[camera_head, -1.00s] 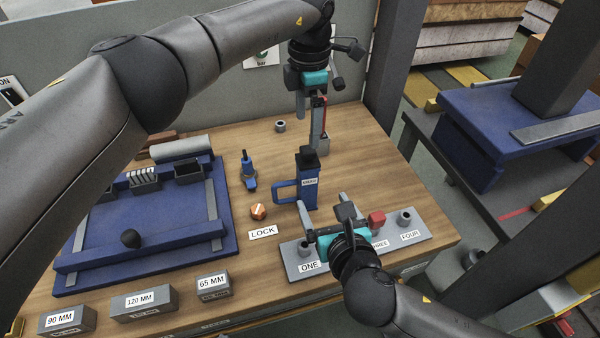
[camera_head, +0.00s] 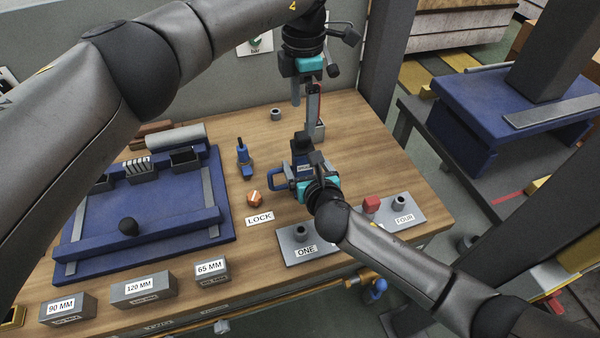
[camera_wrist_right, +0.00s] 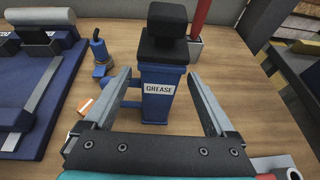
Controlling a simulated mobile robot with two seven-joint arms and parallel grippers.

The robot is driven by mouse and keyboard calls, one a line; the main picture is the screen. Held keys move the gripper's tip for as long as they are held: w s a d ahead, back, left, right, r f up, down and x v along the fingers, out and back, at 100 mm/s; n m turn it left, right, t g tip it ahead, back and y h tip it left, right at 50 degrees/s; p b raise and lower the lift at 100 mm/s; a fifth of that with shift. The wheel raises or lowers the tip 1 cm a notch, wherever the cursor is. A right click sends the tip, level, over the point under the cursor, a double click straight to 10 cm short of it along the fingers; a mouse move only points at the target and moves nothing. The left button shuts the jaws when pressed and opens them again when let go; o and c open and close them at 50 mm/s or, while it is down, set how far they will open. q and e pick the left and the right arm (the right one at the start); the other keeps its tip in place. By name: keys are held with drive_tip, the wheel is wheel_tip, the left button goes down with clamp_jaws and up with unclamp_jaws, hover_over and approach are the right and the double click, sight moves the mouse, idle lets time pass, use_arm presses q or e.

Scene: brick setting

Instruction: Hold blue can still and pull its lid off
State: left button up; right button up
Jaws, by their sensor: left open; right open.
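The blue can (camera_head: 277,181), labelled GREASE in the right wrist view (camera_wrist_right: 157,106), stands upright on the wooden bench with its handle toward the left. Its black lid (camera_wrist_right: 163,41) with a block-shaped knob is on top; it also shows in the head view (camera_head: 301,143). My right gripper (camera_wrist_right: 158,76) is open, its fingers on the two sides of the can's body, with gaps visible. In the head view my right gripper (camera_head: 304,167) hides much of the can. My left gripper (camera_head: 313,88) is open and empty, above and behind the can.
A grey and red upright item (camera_head: 319,128) stands behind the can. A blue tray fixture (camera_head: 140,244) fills the left of the bench. A grey numbered plate (camera_head: 420,213) is in front.

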drive_tip(key=shift+x, duration=1.35)
clamp_jaws()
